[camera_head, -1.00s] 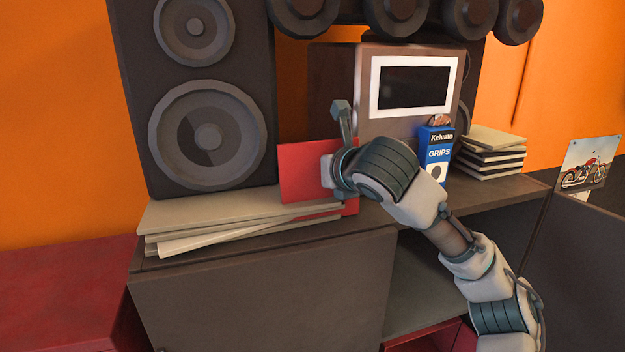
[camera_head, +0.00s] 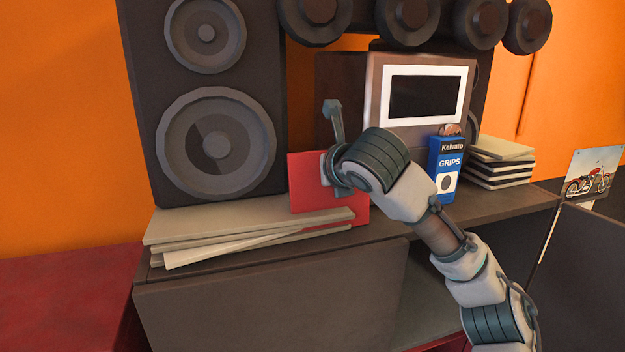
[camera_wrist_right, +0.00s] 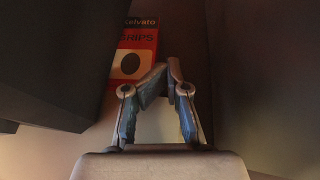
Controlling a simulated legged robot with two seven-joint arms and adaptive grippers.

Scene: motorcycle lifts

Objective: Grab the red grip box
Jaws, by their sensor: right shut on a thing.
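The red grip box (camera_head: 308,182) is upright at the right end of a stack of flat boards, beside the big speaker. My right gripper (camera_head: 335,165) is at the box and covers part of it. In the right wrist view the red box (camera_wrist_right: 138,50) shows its "Kelvato GRIPS" label, and the fingers (camera_wrist_right: 163,75) converge at its lower right edge. The right gripper is shut on the red grip box; the exact contact is partly hidden. My left gripper is not in view.
A blue grips box (camera_head: 447,168) stands right of my right arm, before a framed dark screen (camera_head: 425,97). The large speaker (camera_head: 215,145) stands left, behind the boards (camera_head: 240,228). The cabinet top (camera_head: 490,208) has some bare room.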

